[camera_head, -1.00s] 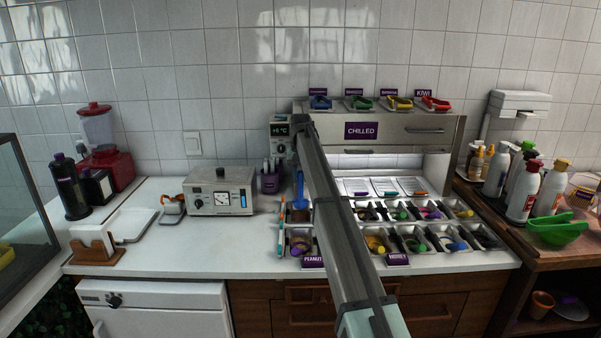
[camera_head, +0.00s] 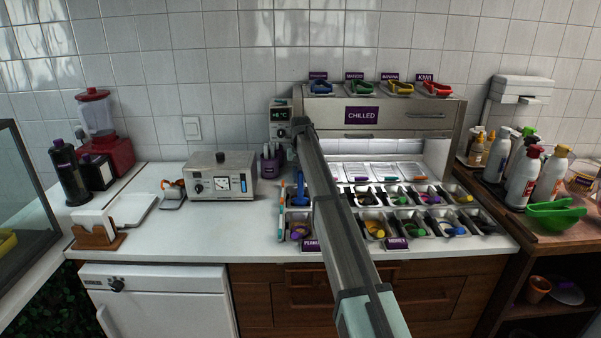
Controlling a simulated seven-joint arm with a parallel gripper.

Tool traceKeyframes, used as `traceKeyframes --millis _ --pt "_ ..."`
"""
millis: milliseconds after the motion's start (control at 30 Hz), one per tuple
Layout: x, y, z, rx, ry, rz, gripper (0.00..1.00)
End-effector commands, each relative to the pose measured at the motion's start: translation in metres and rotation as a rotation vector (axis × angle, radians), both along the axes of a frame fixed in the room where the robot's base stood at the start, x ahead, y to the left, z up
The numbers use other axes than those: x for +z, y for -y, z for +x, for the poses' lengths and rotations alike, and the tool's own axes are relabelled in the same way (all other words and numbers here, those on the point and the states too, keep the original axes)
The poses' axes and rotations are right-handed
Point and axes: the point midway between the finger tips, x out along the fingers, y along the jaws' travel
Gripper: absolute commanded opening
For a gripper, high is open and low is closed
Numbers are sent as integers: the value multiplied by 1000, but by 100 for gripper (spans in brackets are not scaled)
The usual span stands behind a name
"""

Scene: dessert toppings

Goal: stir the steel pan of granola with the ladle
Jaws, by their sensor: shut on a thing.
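A blue ladle (camera_head: 299,200) stands roughly upright over the back-left steel pan of the topping rows. I cannot read a granola label, and this pan is partly hidden by the ladle and my arm. My gripper (camera_head: 296,165) is at the top of the ladle's handle, small, dark and mostly hidden behind my forearm. It is shut on the ladle. Whether the ladle's bowl touches the contents is too small to tell. The front-left pan (camera_head: 299,238) holds a purple-and-yellow-handled utensil, above a label reading PEANUT.
More topping pans (camera_head: 415,222) with coloured scoops lie close on the right, below the CHILLED unit (camera_head: 405,105). A teal-and-orange stick (camera_head: 281,215) lies along the left. A control box (camera_head: 222,177) stands further left. The counter (camera_head: 190,230) in front of it is clear.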

Motion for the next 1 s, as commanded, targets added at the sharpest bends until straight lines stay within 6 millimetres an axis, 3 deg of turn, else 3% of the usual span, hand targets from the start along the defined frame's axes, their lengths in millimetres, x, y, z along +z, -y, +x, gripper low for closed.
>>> traceKeyframes --millis 367,1000 --pt "-25 0 0 0 0 0 0" --pt "-23 -1 43 0 0 0 0"
